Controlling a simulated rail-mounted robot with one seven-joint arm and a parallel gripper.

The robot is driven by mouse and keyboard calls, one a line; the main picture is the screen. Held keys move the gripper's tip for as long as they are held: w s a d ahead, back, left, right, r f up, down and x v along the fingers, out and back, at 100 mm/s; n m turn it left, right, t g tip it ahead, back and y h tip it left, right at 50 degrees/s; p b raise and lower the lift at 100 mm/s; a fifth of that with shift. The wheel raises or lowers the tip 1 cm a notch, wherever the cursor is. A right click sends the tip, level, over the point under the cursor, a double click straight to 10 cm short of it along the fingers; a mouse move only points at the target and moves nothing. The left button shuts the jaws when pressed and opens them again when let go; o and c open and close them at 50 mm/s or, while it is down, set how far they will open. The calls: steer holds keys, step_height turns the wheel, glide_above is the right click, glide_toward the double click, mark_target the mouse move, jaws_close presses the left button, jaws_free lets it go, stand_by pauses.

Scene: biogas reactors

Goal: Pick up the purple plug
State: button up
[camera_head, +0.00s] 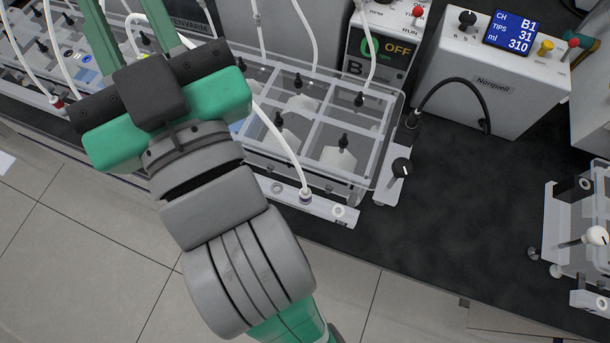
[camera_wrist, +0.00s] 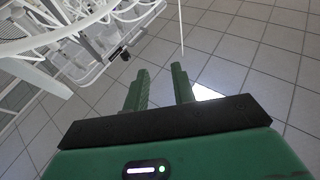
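The purple plug (camera_head: 305,196) is at the end of a white tube, seated at the front rail (camera_head: 262,185) of the clear reactor tank in the head view. An empty-looking round socket is to its right on the same rail. My gripper (camera_head: 130,18) is at the upper left of the head view, well apart from the plug, its fingertips cut by the top edge. In the wrist view my gripper (camera_wrist: 161,82) is open, with nothing between its green fingers and floor behind them. I cannot make out the purple plug in the wrist view.
The clear compartmented tank (camera_head: 380,135) has several black fittings on top. A red plug (camera_head: 57,102) is at far left.

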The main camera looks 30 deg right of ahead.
steer(key=w+d+g+p, duration=0.4)
steer(key=p, duration=0.5)
steer(key=m+g+p, duration=0.1)
steer(key=g+p, duration=1.3)
steer(key=p, duration=1.6)
glide_toward(306, 194)
steer(key=f, duration=0.1)
steer(key=x, duration=0.8)
steer(key=shift+w, duration=0.25)
jaws_close()
